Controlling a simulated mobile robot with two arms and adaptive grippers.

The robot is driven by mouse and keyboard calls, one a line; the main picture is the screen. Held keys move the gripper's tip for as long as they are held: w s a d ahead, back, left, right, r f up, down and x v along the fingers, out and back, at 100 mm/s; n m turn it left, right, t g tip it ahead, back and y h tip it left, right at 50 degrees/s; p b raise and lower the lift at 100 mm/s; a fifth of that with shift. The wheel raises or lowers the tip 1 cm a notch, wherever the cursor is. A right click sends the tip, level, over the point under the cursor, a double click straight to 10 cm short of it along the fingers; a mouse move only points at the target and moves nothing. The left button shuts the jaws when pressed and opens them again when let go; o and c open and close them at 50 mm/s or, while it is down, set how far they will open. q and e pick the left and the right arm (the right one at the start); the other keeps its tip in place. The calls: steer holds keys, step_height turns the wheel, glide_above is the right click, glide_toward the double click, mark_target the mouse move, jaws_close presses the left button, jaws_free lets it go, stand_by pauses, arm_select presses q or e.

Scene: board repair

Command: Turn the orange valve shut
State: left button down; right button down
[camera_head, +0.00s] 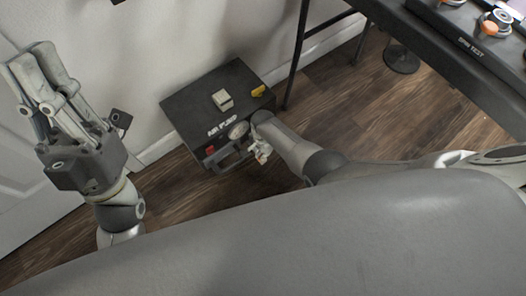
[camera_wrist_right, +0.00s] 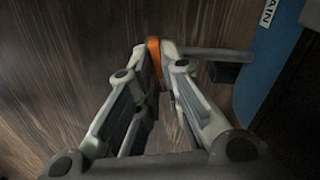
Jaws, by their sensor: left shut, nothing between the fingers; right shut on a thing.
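The orange valve handle (camera_wrist_right: 154,60) shows as a narrow upright strip in the right wrist view. My right gripper (camera_wrist_right: 158,50) is shut on it, with the fingertips meeting around it and hiding part of it. A grey bar (camera_wrist_right: 215,53) runs right from beside the fingertips to a dark end piece. In the head view my right gripper (camera_head: 262,152) is down at the front of the air pump, small and partly hidden, and I cannot make out the valve there. My left gripper (camera_head: 48,80) is raised at the left, fingers up, shut and empty.
The black air pump (camera_head: 190,108) stands on the wood floor by the wall. A dark table (camera_head: 455,65) with orange-and-white parts stands at the upper right. A blue surface (camera_wrist_right: 272,60) with a partly cut-off white label borders the right wrist view.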

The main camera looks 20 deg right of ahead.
steer(key=c, duration=1.6)
jaws_free()
steer(key=shift+o, duration=0.2)
steer(key=shift+r, duration=0.15)
step_height(320, 180, up, 12)
